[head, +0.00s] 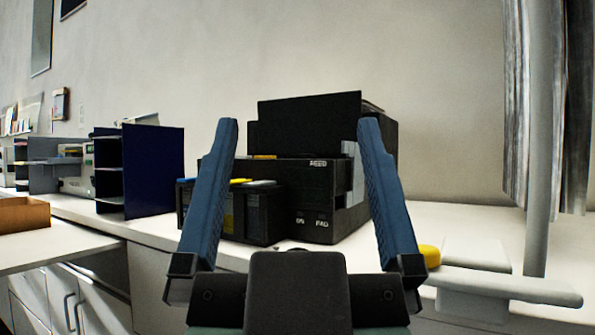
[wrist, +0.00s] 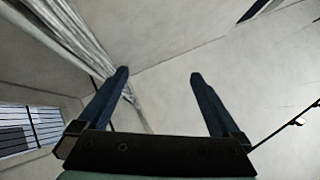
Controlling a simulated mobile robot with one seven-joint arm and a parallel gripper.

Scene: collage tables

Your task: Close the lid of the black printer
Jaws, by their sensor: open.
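The black printer (head: 305,222) stands on the white counter in the head view. Its dark lid (head: 310,118) stands raised at the top of the body. Coloured ink tanks sit in the lower box at its left front. My gripper (head: 299,135) is open and empty, its two blue fingers framing the printer from the camera's side. I cannot tell how far the fingers are from the lid.
A dark blue shelf organizer (head: 153,170) stands on the counter (head: 455,218) to the left. A yellow object (head: 430,256) lies right of my gripper. A pole (head: 542,130) and grey curtain (head: 578,100) are at the right. A brown box (head: 22,214) is at far left.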

